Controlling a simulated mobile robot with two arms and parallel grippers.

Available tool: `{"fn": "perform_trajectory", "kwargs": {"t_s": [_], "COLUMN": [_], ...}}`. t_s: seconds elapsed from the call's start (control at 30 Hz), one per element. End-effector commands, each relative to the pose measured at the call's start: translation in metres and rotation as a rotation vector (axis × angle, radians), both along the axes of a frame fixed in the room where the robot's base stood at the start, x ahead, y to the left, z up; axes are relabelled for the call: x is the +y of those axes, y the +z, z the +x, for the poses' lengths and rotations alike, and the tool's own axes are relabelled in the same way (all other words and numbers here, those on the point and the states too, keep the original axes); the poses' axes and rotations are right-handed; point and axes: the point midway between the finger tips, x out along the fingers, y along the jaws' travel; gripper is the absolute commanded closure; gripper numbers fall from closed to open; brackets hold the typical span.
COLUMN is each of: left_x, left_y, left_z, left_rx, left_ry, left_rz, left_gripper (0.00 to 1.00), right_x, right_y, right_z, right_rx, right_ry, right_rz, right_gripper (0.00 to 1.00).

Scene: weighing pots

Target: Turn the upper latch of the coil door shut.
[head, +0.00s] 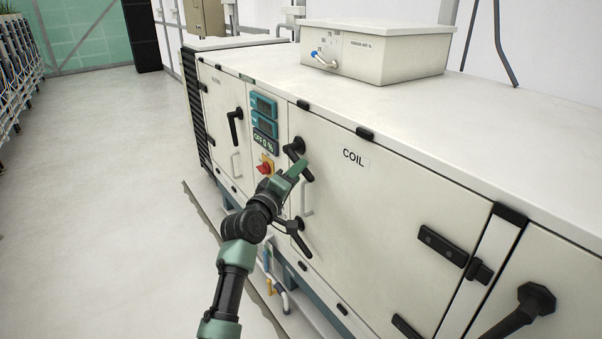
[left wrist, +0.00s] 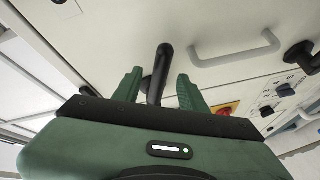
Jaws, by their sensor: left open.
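The coil door (head: 380,215) is a cream panel marked COIL, lying flat in the cabinet front as far as I can tell. Its upper latch (head: 295,147) is a black lever near the door's top left, slanting down to the right and partly hidden by my gripper. My left gripper (head: 299,169) is open at this latch. In the left wrist view the black lever (left wrist: 161,72) stands between the two green fingers (left wrist: 158,88), with gaps showing beside it. The lower latch (head: 293,228) is another black lever below. My right gripper is not in view.
A white pull handle (head: 307,198) sits between the latches. A red and yellow switch (head: 264,168) and blue displays (head: 264,114) are left of the door. Another black latch (head: 236,125) is further left. A grey box (head: 378,52) stands on top. The floor (head: 110,190) at left is clear.

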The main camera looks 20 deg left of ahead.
Motion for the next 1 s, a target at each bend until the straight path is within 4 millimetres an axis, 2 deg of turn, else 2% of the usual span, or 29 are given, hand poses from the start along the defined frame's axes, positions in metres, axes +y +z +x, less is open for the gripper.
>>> {"fn": "perform_trajectory", "kwargs": {"t_s": [0.07, 0.23, 0.57, 0.6, 0.73, 0.77, 1.0], "left_x": [-0.003, -0.005, -0.006, -0.006, -0.006, -0.006, -0.006], "left_y": [-0.001, -0.001, -0.001, -0.001, -0.001, -0.001, -0.001], "left_z": [0.013, 0.03, 0.035, 0.035, 0.035, 0.035, 0.034], "left_rx": [0.0, 0.001, 0.002, 0.002, 0.002, 0.002, 0.002], "left_ry": [-0.001, -0.001, 0.0, 0.0, 0.0, 0.0, 0.0], "left_rz": [0.001, 0.0, 0.001, 0.002, 0.002, 0.002, 0.002], "left_gripper": [0.58, 0.58, 0.58, 0.61, 0.97, 1.0, 1.0], "right_x": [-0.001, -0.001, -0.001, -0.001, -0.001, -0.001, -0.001], "right_y": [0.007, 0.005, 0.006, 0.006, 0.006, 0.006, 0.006], "right_z": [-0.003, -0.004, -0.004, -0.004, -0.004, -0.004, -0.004], "right_rx": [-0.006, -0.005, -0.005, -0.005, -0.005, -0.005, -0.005], "right_ry": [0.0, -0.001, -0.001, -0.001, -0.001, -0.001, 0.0], "right_rz": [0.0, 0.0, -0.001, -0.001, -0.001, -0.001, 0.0], "right_gripper": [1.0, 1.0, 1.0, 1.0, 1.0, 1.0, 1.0]}}
